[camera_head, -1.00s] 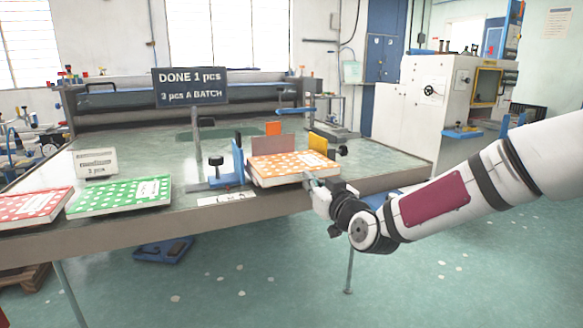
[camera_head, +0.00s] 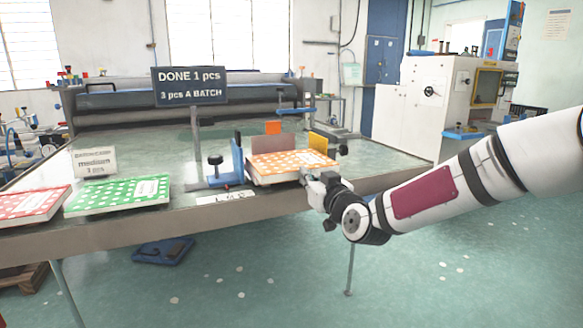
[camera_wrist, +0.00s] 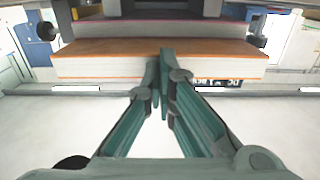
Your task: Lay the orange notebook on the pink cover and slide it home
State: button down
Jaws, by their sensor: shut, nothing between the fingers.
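The orange dotted notebook (camera_head: 285,167) lies flat at the front of the table, between a blue upright stop and yellow blocks. In the wrist view, which appears upside down, the orange notebook (camera_wrist: 110,67) lies against a pink-edged layer (camera_wrist: 160,29), which seems to be beneath it. The pink cover cannot be made out in the head view. My gripper (camera_head: 306,176) is at the notebook's near right edge. Its fingers (camera_wrist: 161,58) are shut and empty, with their tips at the notebook's edge; whether they touch it is hard to tell.
The blue stop (camera_head: 237,160) stands left of the notebook. A green notebook (camera_head: 118,194) and a red notebook (camera_head: 30,204) lie at left. A sign (camera_head: 189,86) stands behind.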

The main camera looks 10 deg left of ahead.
jog(key=shift+b+x, duration=1.3)
jog(key=shift+x, duration=1.3)
jog(key=v, duration=0.6)
